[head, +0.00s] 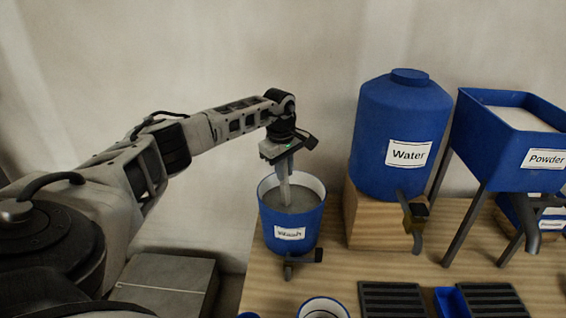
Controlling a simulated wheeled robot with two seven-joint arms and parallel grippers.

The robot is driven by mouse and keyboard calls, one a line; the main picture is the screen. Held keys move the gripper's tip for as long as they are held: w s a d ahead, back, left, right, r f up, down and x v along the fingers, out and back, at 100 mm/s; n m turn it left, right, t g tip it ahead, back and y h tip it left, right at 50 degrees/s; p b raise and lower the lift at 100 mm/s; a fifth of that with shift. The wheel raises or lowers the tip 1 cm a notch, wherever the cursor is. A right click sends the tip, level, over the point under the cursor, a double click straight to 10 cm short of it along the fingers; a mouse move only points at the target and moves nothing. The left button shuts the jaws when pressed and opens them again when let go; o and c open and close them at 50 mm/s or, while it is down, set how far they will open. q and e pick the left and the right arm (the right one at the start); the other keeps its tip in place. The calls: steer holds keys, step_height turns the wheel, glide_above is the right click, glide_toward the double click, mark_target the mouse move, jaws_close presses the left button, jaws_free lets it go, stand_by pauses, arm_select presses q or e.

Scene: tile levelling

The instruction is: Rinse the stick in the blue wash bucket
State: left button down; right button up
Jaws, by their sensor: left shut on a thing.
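The blue wash bucket (275,225), labelled "Wash", stands at the left end of the wooden table and holds greyish liquid. My left gripper (284,158) is above the bucket, pointing down, and is shut on the stick (285,186). The stick is pale grey and about upright; its lower end goes into the bucket, where the liquid hides its tip. My right gripper is not in view.
A blue water tank (401,130) with a tap stands on a wooden block (370,218) right of the bucket. A powder hopper (507,145) on legs is further right. Dark slotted trays (391,300) and a white-and-blue round container (324,308) are at the front. A wall is behind.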

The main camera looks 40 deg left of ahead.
arm_select(q)
steer(key=shift+w+d, duration=0.4)
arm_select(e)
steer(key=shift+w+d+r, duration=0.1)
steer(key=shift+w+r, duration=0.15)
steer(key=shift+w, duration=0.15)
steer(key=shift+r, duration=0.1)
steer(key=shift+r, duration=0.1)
arm_select(q)
step_height(320, 180, up, 13)
steer(key=p, duration=0.6)
steer(key=shift+r, duration=0.2)
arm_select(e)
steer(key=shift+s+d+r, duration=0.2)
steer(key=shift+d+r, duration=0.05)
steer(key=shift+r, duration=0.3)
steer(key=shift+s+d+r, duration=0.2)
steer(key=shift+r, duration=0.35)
